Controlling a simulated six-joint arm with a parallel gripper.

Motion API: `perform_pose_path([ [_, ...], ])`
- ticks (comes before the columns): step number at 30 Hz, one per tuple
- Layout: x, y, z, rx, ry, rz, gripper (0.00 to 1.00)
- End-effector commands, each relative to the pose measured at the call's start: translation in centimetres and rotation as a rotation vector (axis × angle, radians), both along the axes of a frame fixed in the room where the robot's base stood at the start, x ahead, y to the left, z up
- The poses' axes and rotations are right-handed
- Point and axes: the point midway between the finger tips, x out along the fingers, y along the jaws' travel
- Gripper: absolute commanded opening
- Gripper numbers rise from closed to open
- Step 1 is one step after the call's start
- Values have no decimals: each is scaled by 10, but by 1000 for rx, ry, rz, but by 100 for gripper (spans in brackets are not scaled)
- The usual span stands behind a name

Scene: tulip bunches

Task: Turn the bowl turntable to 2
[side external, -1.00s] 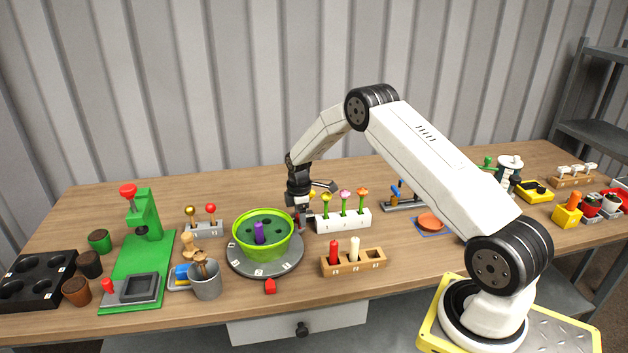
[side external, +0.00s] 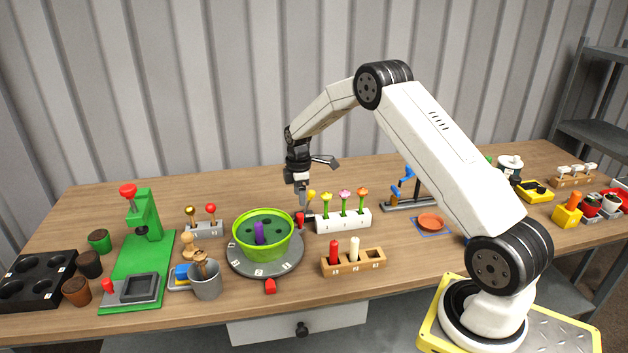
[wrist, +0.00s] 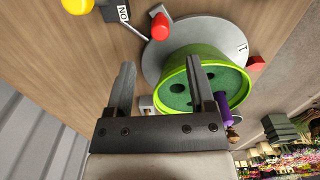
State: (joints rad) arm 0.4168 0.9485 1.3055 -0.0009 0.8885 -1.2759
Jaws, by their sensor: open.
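The turntable is a grey disc (side external: 292,264) carrying a lime-green bowl (side external: 263,246). The bowl has a dark green holed insert with one purple peg (side external: 259,233) in it. A red knob (side external: 300,219) stands at the disc's right rim. A red pointer (side external: 270,286) sits at the front edge. In the wrist view, the number 1 shows on the disc (wrist: 165,62) near the pointer (wrist: 257,63); the bowl (wrist: 205,80) hides other labels. My gripper (side external: 303,206) is open and empty, above and behind the red knob (wrist: 160,26), apart from it.
A white rack (side external: 343,221) with several tulips stands just right of my gripper. A wooden block (side external: 353,263) with red and white pegs is right of the turntable. A grey cup (side external: 206,281) and a green press (side external: 143,222) stand to the left.

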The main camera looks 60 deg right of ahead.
Motion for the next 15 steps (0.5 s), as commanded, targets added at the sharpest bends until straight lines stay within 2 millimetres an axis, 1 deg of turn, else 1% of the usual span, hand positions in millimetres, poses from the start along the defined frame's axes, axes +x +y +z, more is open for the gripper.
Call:
perform_pose_path([
  [1, 0, 0, 0, 0, 0, 0, 70],
  [2, 0, 0, 0, 0, 0, 0, 63],
  [3, 0, 0, 0, 0, 0, 0, 51],
  [5, 0, 0, 1, -1, -1, 0, 32],
  [6, 0, 0, 3, -1, -1, 0, 19],
  [8, 1, 0, 7, -1, -2, 0, 0],
  [11, 1, 0, 21, -2, -4, 0, 0],
  [15, 1, 0, 46, -3, -4, 0, 0],
])
